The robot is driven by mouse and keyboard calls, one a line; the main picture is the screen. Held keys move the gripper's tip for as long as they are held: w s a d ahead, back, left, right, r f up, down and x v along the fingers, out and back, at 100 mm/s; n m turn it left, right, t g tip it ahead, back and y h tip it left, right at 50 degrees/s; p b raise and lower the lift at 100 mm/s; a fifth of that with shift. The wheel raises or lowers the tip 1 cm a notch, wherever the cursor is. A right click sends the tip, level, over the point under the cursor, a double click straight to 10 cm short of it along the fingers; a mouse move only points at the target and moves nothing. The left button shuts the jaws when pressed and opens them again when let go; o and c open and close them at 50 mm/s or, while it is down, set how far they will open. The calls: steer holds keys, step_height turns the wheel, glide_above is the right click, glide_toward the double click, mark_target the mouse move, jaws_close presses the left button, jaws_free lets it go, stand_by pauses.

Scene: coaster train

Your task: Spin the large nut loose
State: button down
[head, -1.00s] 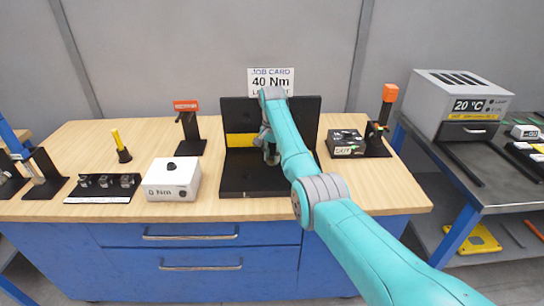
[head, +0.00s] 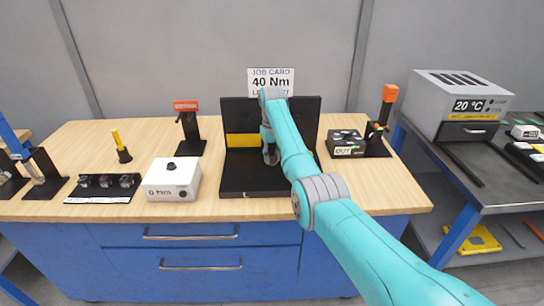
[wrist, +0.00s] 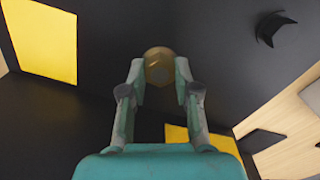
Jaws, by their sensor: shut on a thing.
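The large nut (wrist: 158,62) is a brass-coloured hexagon in the wrist view, set against a black surface. My gripper (wrist: 159,70) is shut on it, with one finger on each side of the nut. In the head view my gripper (head: 270,152) is in front of the black fixture (head: 305,115) on the bench, partly hidden by my teal arm. The nut cannot be made out in the head view. A yellow panel (head: 242,140) is on the fixture's upright face.
On the wooden bench (head: 220,207) stand a white box reading "0 Nm" (head: 172,178), a red-topped stand (head: 187,125), a socket rack (head: 104,187) and a yellow-handled tool (head: 120,147). A black box (head: 346,143) and an orange-topped tool (head: 388,95) stand right of the fixture.

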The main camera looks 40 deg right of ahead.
mark_target(272, 158)
steer(key=n, duration=0.7)
steer(key=shift+f, duration=0.15)
stand_by(0.4)
steer(key=c, duration=0.8)
jaws_free()
steer(key=shift+c, duration=0.2)
step_height(272, 158, up, 12)
